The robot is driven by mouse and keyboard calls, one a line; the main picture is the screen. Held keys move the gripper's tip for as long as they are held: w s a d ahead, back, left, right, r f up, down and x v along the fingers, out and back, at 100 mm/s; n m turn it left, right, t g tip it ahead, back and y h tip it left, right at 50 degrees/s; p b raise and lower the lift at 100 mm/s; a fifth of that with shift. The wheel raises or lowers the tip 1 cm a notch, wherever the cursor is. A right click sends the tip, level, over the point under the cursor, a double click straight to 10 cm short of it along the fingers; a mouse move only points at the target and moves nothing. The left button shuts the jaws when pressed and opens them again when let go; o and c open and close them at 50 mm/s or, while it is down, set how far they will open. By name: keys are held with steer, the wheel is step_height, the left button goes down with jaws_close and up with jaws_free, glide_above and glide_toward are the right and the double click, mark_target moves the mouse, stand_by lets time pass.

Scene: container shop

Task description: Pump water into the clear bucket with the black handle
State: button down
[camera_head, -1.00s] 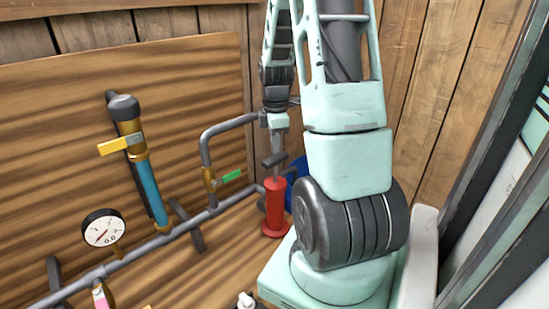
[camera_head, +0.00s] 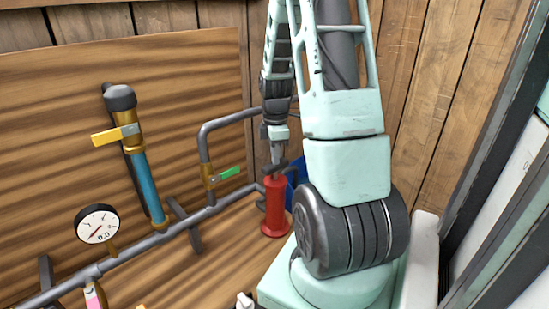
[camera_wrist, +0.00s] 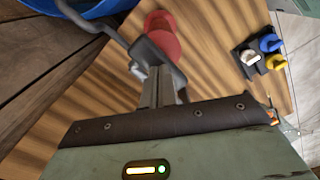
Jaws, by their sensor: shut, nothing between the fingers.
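A red pump (camera_head: 275,208) stands upright on the wooden surface, at the end of a grey pipe. It also shows in the wrist view (camera_wrist: 162,33), partly behind its dark grey handle (camera_wrist: 148,50). My gripper (camera_head: 277,160) is above the pump, with the handle low over the pump's top. In the wrist view my gripper (camera_wrist: 161,75) is shut with nothing held, its fingertips at the handle; I cannot tell whether they touch it. A clear bucket with a black handle is not visible in these frames.
A blue container (camera_head: 300,170) is partly hidden behind the pump and my arm. Grey pipes (camera_head: 130,258) carry a pressure gauge (camera_head: 98,224), a yellow-lever valve (camera_head: 116,135) and a green-lever valve (camera_head: 229,172). Blue and yellow knobs (camera_wrist: 270,43) sit at the right in the wrist view.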

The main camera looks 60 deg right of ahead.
steer(key=shift+f, duration=0.55)
step_height(320, 180, up, 6)
steer(key=p, duration=0.5)
steer(key=shift+r, duration=0.1)
steer(key=shift+f+b, duration=2.3)
steer(key=shift+f, duration=0.9)
step_height(320, 180, up, 6)
steer(key=p, duration=0.5)
steer(key=shift+r, duration=0.2)
steer(key=shift+f, duration=0.1)
